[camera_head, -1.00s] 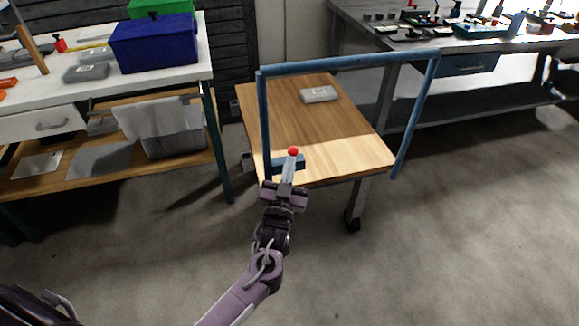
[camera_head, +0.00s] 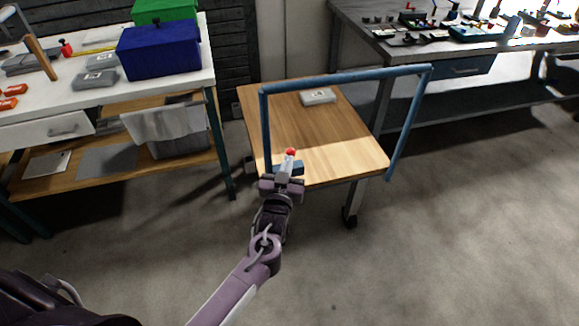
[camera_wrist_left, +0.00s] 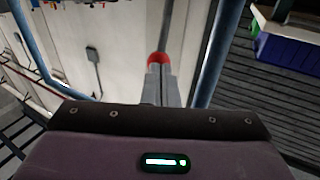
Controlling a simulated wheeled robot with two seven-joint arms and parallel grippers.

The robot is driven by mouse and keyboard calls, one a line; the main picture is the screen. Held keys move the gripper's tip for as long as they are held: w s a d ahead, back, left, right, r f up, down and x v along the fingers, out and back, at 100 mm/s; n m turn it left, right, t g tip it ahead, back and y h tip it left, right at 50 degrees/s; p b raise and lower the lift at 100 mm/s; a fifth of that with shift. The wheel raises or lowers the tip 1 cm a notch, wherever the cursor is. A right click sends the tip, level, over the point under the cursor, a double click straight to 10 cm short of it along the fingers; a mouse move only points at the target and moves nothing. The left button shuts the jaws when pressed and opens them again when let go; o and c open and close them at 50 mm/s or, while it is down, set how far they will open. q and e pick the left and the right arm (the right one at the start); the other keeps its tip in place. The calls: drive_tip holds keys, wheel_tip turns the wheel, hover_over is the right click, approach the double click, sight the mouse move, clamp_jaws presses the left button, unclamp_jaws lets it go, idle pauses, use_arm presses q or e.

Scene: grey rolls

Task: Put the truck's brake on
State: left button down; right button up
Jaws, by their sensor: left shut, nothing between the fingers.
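The truck has a wooden deck (camera_head: 335,140) and a blue tube handle (camera_head: 345,77) at its near side. A blue block (camera_head: 297,168) sits low by the handle's left post. A red ball knob (camera_head: 290,152) shows in front of the deck, just above the block. My left gripper (camera_head: 287,163) is shut and empty, its pale fingers pointing at the knob. In the left wrist view the red knob (camera_wrist_left: 157,57) shows right at the shut fingertips (camera_wrist_left: 161,72). I cannot tell whether they touch. The lever below the knob is mostly hidden by my fingers. My right gripper is out of view.
A grey box (camera_head: 318,96) lies on the deck's far part. A white-topped workbench (camera_head: 108,92) with a blue bin (camera_head: 160,52) stands at left. A bench with a drawer (camera_head: 465,66) stands behind at right. The floor in front of the truck is clear.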

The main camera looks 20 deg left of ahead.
use_arm(q)
drive_tip(key=w+a+r+n+g+h+p, duration=0.1)
drive_tip(key=w+a+g+p, duration=0.3)
drive_tip(key=p, duration=0.4)
drive_tip(key=shift+w+a+r+n+g+p, duration=0.15)
drive_tip(key=shift+w+r+n+g+p, duration=0.35)
drive_tip(key=shift+w, duration=0.55)
drive_tip(key=shift+r, duration=0.15)
